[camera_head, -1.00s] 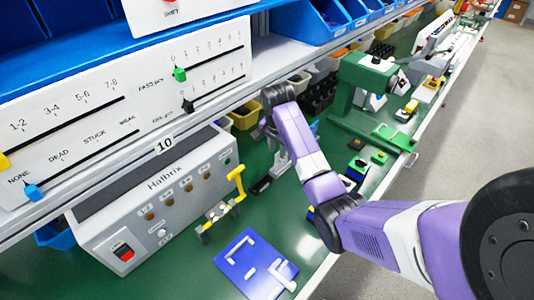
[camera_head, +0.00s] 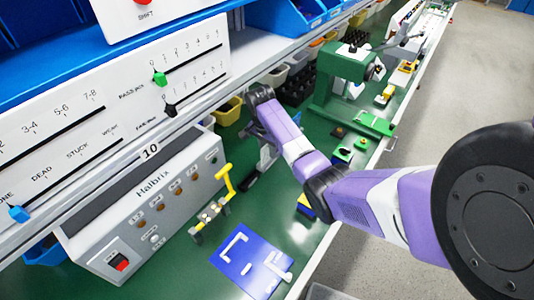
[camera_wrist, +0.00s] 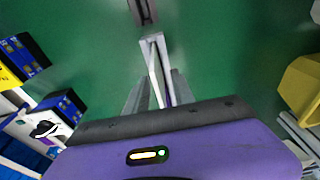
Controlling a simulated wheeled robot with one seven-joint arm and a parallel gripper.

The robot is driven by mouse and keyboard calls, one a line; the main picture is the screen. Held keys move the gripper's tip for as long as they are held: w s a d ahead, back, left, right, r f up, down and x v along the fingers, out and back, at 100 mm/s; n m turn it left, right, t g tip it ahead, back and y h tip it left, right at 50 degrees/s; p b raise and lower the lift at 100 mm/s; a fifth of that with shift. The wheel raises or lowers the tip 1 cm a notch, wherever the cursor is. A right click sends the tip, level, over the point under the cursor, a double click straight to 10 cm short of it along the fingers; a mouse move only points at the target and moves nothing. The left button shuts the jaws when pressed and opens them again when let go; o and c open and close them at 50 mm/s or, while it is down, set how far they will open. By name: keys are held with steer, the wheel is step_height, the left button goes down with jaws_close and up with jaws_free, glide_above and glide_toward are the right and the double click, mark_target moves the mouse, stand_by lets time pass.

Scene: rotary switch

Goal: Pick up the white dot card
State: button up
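I cannot make out a white dot card in either view. My gripper (camera_wrist: 154,40) points down over the green bench. Its two pale fingers lie close together at the tips, and no card shows between them. In the head view my gripper (camera_head: 266,157) is partly hidden by its own wrist. It hangs to the right of the yellow-handled fixture (camera_head: 212,212). A dark grey block (camera_wrist: 143,10) lies on the bench just beyond the fingertips in the wrist view.
A grey Halbrix box (camera_head: 150,205) stands at the left under the shelf. A blue board (camera_head: 250,262) with white pieces lies in front. A green press (camera_head: 335,85) and small bins (camera_head: 228,110) stand behind.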

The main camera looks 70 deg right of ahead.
jaws_close()
steer(key=shift+r, duration=0.15)
